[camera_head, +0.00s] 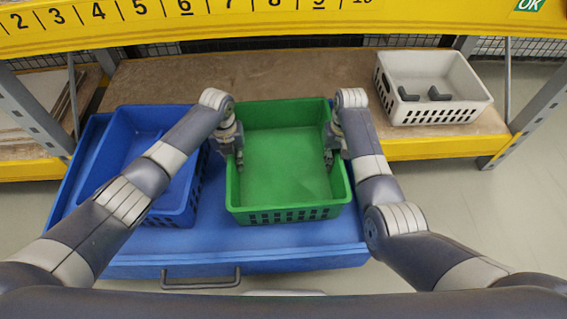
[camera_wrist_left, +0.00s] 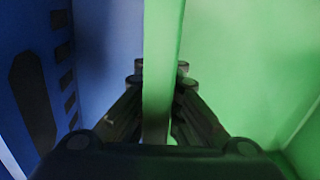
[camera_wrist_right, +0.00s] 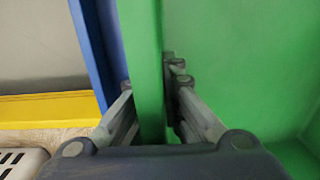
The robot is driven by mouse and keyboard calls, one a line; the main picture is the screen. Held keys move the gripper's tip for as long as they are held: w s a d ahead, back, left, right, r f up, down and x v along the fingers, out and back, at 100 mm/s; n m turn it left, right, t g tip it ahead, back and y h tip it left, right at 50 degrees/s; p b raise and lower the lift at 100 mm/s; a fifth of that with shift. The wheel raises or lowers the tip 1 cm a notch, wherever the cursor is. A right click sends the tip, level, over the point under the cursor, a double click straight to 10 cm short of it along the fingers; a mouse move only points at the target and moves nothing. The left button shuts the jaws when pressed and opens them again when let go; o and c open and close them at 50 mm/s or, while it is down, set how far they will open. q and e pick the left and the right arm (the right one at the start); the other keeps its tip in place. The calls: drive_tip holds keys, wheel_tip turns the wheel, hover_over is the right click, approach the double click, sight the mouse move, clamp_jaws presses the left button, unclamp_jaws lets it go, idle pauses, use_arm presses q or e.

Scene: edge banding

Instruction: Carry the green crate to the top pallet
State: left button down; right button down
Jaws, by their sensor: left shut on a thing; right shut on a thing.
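The green crate (camera_head: 287,160) is empty and sits level over the blue cart top (camera_head: 290,240). I cannot tell whether it rests on the cart or is lifted slightly. My left gripper (camera_head: 236,150) is shut on the crate's left wall, which runs between its fingers in the left wrist view (camera_wrist_left: 160,75). My right gripper (camera_head: 332,150) is shut on the right wall, which also shows between its fingers in the right wrist view (camera_wrist_right: 148,80). A brown pallet-like shelf board (camera_head: 280,72) lies behind the cart.
A blue crate (camera_head: 178,205) stands on the cart left of the green crate. A white crate (camera_head: 445,112) with two grey parts inside sits on the shelf's right. A yellow numbered beam (camera_head: 250,22) crosses above. The shelf board's middle is clear.

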sight(231, 157)
use_arm(q)
drive_tip(key=shift+r, duration=0.15)
use_arm(e)
drive_tip(key=shift+r, duration=0.15)
